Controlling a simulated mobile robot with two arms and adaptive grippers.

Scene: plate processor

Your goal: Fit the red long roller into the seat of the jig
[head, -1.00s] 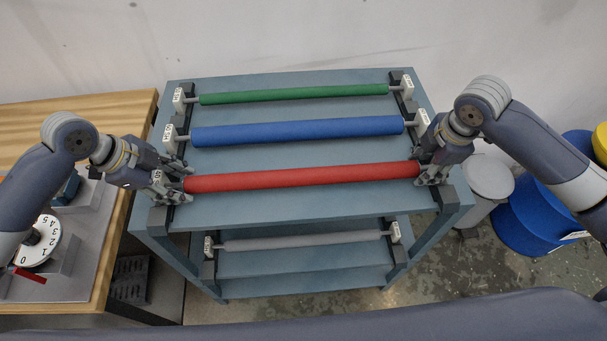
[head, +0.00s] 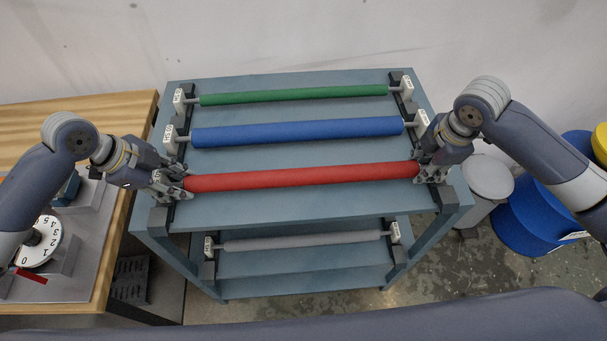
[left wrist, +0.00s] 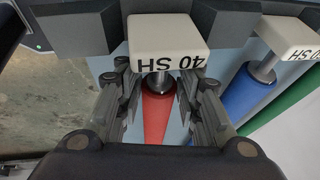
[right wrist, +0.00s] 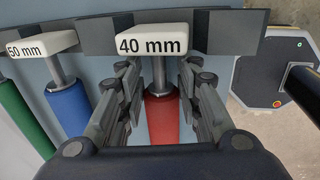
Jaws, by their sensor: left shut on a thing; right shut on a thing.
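The red long roller (head: 300,178) lies across the near part of the top shelf of a blue-grey rack, its ends at two black holder bars. My left gripper (head: 180,181) is shut on its left end; in the left wrist view the fingers flank the metal shaft beside a white block marked "40 SH" (left wrist: 168,40). My right gripper (head: 426,172) is shut on its right end; in the right wrist view the fingers flank the shaft behind a block marked "40 mm" (right wrist: 152,42). The roller appears still at shelf height. I cannot identify the jig's seat.
A blue roller (head: 300,131) and a green roller (head: 300,95) lie behind the red one. A grey roller (head: 300,241) lies on the lower shelf. A wooden table (head: 120,110) with a dial (head: 42,240) stands left. Blue drums (head: 540,215) and a grey bin (head: 490,178) stand right.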

